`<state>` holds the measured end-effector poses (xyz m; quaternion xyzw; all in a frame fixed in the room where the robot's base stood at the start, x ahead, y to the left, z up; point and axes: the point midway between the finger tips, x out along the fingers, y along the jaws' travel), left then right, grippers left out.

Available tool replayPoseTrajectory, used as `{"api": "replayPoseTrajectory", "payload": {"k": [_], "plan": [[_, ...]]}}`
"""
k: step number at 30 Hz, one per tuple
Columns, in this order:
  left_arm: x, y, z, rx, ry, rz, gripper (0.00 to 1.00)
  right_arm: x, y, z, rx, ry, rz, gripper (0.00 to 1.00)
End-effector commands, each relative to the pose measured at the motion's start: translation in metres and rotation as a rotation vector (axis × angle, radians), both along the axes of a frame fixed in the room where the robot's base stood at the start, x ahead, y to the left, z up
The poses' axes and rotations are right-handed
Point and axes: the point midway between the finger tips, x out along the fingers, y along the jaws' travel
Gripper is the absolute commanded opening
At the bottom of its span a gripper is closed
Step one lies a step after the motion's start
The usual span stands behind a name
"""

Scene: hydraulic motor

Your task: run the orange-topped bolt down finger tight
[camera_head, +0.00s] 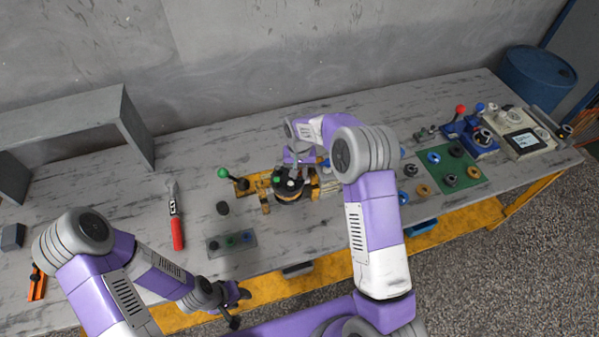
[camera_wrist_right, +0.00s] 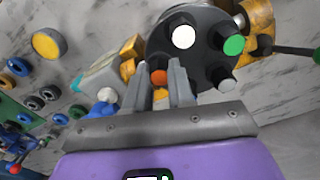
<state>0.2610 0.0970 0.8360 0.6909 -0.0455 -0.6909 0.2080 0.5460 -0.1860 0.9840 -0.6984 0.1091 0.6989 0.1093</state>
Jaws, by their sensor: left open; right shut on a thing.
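The hydraulic motor (camera_head: 290,197) stands mid-table, a dark round body in a yellow fixture. In the right wrist view its dark round top (camera_wrist_right: 200,50) carries a white-topped bolt (camera_wrist_right: 183,37), a green-topped bolt (camera_wrist_right: 233,45) and darker posts. The orange-topped bolt (camera_wrist_right: 158,77) is between the fingers of my right gripper (camera_wrist_right: 162,80), at the motor's near rim. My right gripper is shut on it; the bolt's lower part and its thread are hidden. My left gripper (camera_head: 236,306) is open and empty, low at the table's front edge, away from the motor.
A green-knobbed lever (camera_head: 223,173) rises left of the motor. A grey tray (camera_head: 231,244) and a red-handled tool (camera_head: 176,220) lie further left. A green mat (camera_head: 461,180) with rings is right. A grey shelf (camera_head: 75,115) stands at the back left.

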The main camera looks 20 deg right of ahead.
Motion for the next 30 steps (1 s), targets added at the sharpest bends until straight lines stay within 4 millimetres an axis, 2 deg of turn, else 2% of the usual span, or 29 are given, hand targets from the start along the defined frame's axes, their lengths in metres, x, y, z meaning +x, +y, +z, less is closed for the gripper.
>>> {"api": "replayPoseTrajectory", "payload": {"k": [5,14,23,30], "plan": [[0.0,0.0,-0.0042,0.0,0.0,0.0,0.43,0.0008,-0.0005,0.0,-0.001,-0.003,-0.185,0.04],[-0.0001,0.0001,-0.0038,0.0,0.0,0.0,0.43,0.0008,-0.0006,0.0005,-0.001,-0.003,-0.209,0.04],[0.0,0.0001,-0.0059,0.0,0.0,0.0,0.43,0.001,0.0001,0.0006,-0.001,-0.004,-0.482,0.04],[-0.0001,0.0001,-0.0058,0.0,0.0,0.0,0.43,0.0011,-0.0007,0.0006,-0.001,-0.004,-0.507,0.04]]}}
